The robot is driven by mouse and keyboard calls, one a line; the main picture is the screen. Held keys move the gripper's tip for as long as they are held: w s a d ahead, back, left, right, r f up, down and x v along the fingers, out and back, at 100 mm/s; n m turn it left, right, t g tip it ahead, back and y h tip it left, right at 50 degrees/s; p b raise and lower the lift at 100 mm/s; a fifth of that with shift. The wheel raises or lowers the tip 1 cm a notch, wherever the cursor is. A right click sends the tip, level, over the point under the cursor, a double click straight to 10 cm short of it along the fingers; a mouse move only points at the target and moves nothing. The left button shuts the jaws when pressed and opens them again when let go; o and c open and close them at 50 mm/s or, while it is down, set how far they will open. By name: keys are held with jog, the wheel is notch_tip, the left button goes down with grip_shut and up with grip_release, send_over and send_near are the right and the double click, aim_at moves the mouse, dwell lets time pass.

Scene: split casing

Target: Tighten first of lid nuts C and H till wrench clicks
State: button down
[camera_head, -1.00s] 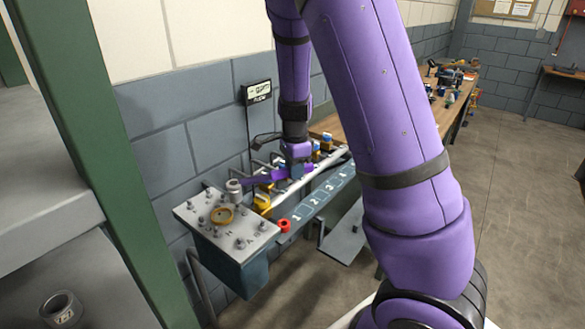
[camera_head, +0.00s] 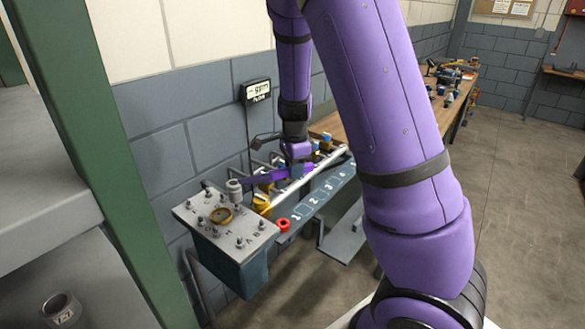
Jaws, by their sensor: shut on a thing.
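A red ring-shaped part (camera_head: 283,225) lies right of the lid, before a numbered strip (camera_head: 318,203). Yellow parts (camera_head: 262,203) and a pale bar (camera_head: 300,183) lie behind. A small display (camera_head: 258,91) hangs on the wall. A green post (camera_head: 110,150) stands at left.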

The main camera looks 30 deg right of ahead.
jog(key=shift+f, duration=1.65)
